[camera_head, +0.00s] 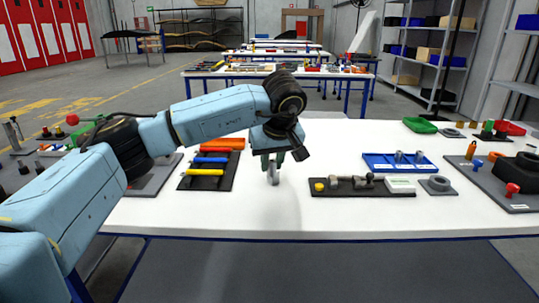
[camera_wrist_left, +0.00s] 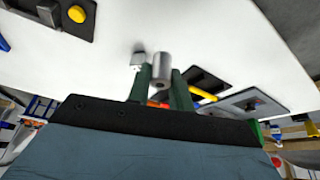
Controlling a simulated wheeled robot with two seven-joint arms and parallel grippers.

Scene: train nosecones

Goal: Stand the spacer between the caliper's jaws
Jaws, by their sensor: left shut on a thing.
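My left gripper (camera_head: 272,158) is shut on a grey metal cylinder, the spacer (camera_head: 274,178), and holds it upright over the middle of the white table. In the left wrist view the spacer (camera_wrist_left: 161,68) sits between the green fingers (camera_wrist_left: 158,88). The caliper (camera_head: 362,187) is a black base with a yellow knob at its left and grey metal jaws on top, right of my gripper and apart from it. Its yellow-knob end (camera_wrist_left: 77,15) shows at the top left of the left wrist view. The gap between the jaws is too small to judge. My right gripper is out of view.
A blue tray (camera_head: 386,168) with grey metal parts stands behind the caliper. A white box (camera_head: 400,184) and a grey ring part (camera_head: 438,185) lie to its right. A black rack (camera_head: 188,184) with coloured bars lies left of my gripper.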

